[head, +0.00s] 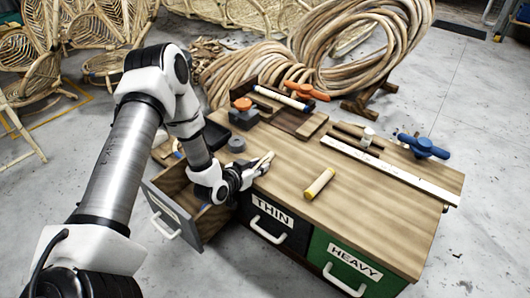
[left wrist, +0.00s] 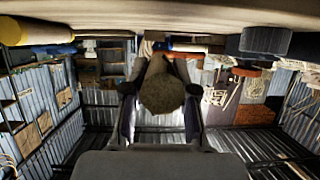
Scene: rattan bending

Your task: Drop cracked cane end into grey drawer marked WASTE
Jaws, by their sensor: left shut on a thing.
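My left gripper (head: 256,170) is shut on a short piece of cane, the cane end (head: 265,160), at the front left edge of the bench top. In the left wrist view the cane end (left wrist: 162,92) shows end-on between the two fingers, with a rough brown face. The grey drawer (head: 172,214) is pulled open at the bench's left end, below and left of the gripper. Its label is too oblique to read, and my arm hides part of its inside. My right gripper is not in view.
The black THIN drawer (head: 272,222) and green HEAVY drawer (head: 345,265) are shut. A white ruler (head: 390,171), blue clamp (head: 423,146) and orange-topped block (head: 244,114) lie farther back. Cane coils (head: 262,75) stand behind.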

